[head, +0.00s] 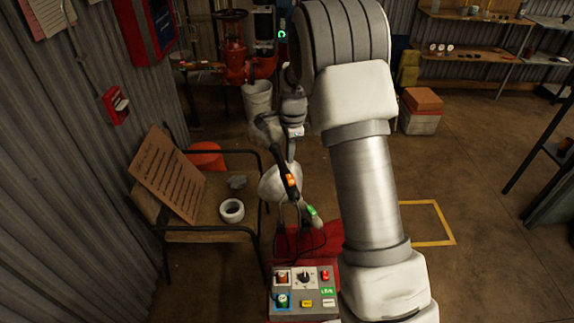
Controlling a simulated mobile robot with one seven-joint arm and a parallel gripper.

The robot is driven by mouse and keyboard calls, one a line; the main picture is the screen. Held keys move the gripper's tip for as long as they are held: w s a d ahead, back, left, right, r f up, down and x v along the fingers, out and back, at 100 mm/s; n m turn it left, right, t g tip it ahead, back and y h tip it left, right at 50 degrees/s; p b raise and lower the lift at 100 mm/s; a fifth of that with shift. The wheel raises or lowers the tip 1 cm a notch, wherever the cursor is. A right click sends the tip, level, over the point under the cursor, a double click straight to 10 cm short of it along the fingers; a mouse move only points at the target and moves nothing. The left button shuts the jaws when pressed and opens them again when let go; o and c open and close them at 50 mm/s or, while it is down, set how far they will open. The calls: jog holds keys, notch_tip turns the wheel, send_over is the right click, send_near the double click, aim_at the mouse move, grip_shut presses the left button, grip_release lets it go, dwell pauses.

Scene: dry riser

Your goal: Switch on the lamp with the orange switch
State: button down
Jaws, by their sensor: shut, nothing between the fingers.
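Whether gripper and lamp touch cannot be told. Below is a grey control box (303,312) with an orange-and-white switch (283,278), a black lever (304,277), a red button (325,275) and a blue-framed green knob (283,300).
A bench (205,236) on the left holds a tilted board (166,172) and a white tape roll (231,210). Red pipework (232,50) stands behind a white bucket (257,98). My arm hides the centre right. Floor around the yellow outline (452,225) is clear.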

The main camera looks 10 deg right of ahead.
notch_tip(320, 180, up, 7)
jog(key=shift+s+d, duration=0.25)
jog(key=shift+f, duration=0.1)
